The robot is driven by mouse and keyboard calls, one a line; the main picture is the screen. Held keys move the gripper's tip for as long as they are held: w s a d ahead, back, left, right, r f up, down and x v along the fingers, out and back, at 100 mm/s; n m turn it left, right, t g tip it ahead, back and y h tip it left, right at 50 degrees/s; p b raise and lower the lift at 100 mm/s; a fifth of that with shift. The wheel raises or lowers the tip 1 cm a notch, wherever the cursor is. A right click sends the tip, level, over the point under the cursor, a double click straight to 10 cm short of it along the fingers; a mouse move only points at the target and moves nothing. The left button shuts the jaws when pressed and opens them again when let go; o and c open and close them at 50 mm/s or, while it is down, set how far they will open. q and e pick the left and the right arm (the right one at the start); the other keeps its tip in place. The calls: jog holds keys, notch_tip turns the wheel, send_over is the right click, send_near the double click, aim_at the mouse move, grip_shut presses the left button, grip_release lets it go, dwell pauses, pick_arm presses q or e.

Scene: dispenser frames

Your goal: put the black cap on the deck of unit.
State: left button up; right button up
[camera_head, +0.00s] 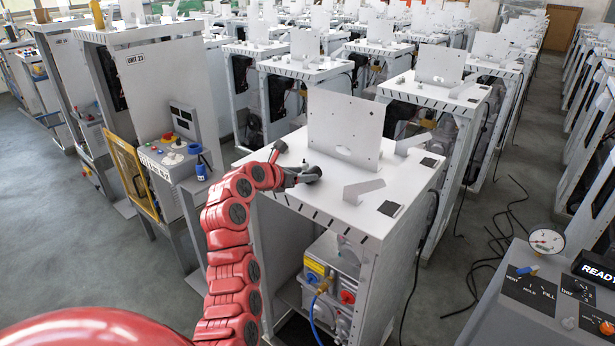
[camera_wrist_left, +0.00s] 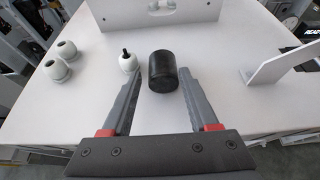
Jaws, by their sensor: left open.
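The black cap (camera_wrist_left: 163,70) is a short dark cylinder on the white deck (camera_wrist_left: 222,103) in the left wrist view. In the head view, the deck (camera_head: 408,174) is the top of the unit in front of me, and a small dark shape there (camera_head: 313,172) looks like the cap. My left gripper (camera_wrist_left: 160,80) is open. Its fingertips lie on both sides of the cap, which is closer to the right finger; contact cannot be told. In the head view the left gripper (camera_head: 298,177) is low over the deck's left part. My right gripper is not in view.
White fittings stand left of the cap: one with a black stem (camera_wrist_left: 130,62) and two with dark tops (camera_wrist_left: 54,67). An upright plate (camera_head: 345,130) and an angled bracket (camera_head: 364,190) rise from the deck. A gauge console (camera_head: 500,300) is at right.

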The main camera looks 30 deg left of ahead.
pick_arm(q)
jog(key=b+v, duration=0.2)
jog(key=v, duration=0.7)
jog(key=shift+s, duration=0.15)
